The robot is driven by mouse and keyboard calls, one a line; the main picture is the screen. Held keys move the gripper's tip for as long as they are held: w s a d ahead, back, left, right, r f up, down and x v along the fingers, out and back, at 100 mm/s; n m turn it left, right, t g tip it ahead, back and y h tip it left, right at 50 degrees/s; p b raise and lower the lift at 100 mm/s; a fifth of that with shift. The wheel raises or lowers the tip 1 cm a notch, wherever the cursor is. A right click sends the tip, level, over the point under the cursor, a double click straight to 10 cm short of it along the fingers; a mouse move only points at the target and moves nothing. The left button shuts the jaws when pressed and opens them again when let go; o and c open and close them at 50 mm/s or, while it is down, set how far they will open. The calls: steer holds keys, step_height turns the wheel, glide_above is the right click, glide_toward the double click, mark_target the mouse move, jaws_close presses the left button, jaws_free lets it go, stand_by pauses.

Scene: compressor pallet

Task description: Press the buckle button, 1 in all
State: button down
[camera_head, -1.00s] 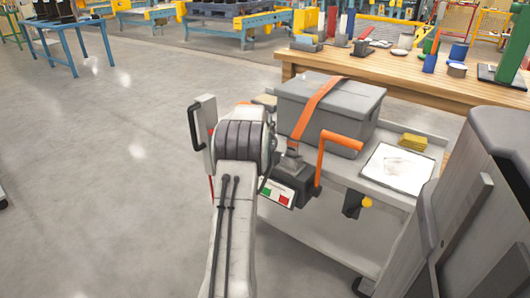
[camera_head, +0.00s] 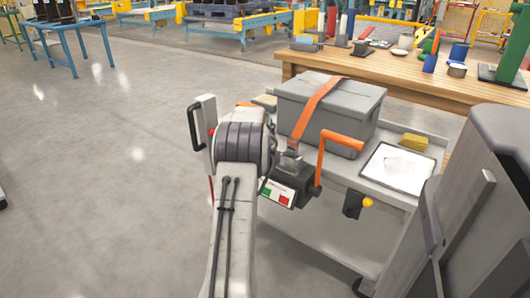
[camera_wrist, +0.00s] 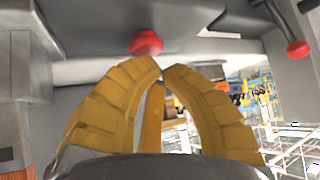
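A red round button (camera_wrist: 146,43) shows in the wrist view, on the underside of a dark grey housing. My gripper (camera_wrist: 163,67) has yellow ribbed fingers whose tips come together just below the button in the picture. The fingers look shut with nothing between them. I cannot tell whether the tips touch the button. In the head view, an orange strap (camera_head: 318,98) runs over a grey lidded box (camera_head: 345,105) down to a metal buckle (camera_head: 290,161). My gripper is hidden behind my arm there.
An orange bar handle (camera_head: 342,140) and a small red-green panel (camera_head: 277,194) are near the buckle. The box stands on a grey cart (camera_head: 345,172) with a white sheet (camera_head: 398,167) and yellow block (camera_head: 414,142). Another red knob (camera_wrist: 298,49) is at right.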

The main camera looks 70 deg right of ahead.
steer(key=shift+f+b, duration=0.4)
steer(key=shift+f, duration=0.25)
stand_by(0.4)
steer(key=shift+r, duration=0.15)
stand_by(0.3)
steer(key=shift+r+p, duration=0.75)
steer(key=shift+r, duration=0.15)
steer(key=shift+r, duration=0.15)
steer(key=shift+r+p, duration=2)
steer(key=shift+r, duration=0.4)
